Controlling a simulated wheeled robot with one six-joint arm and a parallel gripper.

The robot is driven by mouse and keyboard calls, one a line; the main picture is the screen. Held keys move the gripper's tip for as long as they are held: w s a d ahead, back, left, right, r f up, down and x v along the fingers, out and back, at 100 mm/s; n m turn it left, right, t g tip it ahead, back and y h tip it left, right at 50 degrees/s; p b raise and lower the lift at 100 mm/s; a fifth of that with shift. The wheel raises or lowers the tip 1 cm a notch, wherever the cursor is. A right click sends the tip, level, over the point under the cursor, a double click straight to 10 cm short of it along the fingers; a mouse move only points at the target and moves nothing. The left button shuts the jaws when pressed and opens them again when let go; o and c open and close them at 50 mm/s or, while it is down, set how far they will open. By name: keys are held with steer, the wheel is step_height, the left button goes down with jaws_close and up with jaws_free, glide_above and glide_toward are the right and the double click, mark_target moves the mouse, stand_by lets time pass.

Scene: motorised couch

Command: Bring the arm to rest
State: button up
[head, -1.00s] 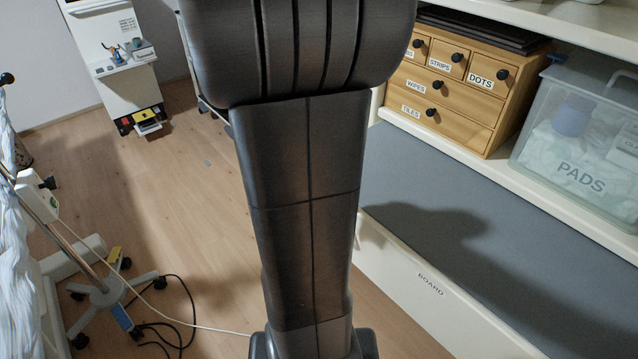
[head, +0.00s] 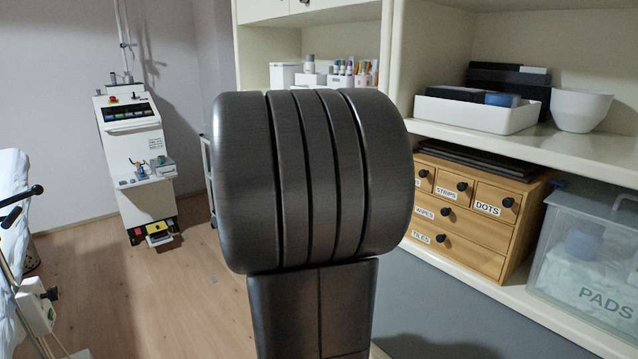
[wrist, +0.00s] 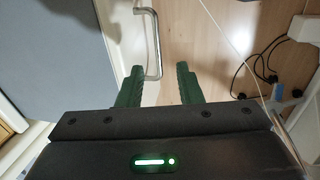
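My arm fills the middle of the head view, with its large dark ribbed joint raised in front of the shelves. My gripper (wrist: 159,86) shows in the wrist view as two green fingers set apart. No object shows between the fingertips; a metal bar handle (wrist: 151,45) appears beyond them, near the left finger. I cannot tell from this view how far the handle is from the fingers. The gripper is hidden in the head view.
A wooden drawer box (head: 464,212) and a clear PADS bin (head: 590,255) stand on the right shelf. A white machine (head: 137,165) stands at the back left. Bare floor (head: 185,290) lies left of my arm. Black cables (wrist: 262,65) lie on the floor in the wrist view.

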step_height(320, 180, down, 11)
steer(key=w+d+b, duration=0.1)
steer(key=d+b, duration=0.1)
steer(key=shift+w+b, duration=0.25)
steer(key=shift+b, duration=0.15)
steer(key=shift+r, duration=0.1)
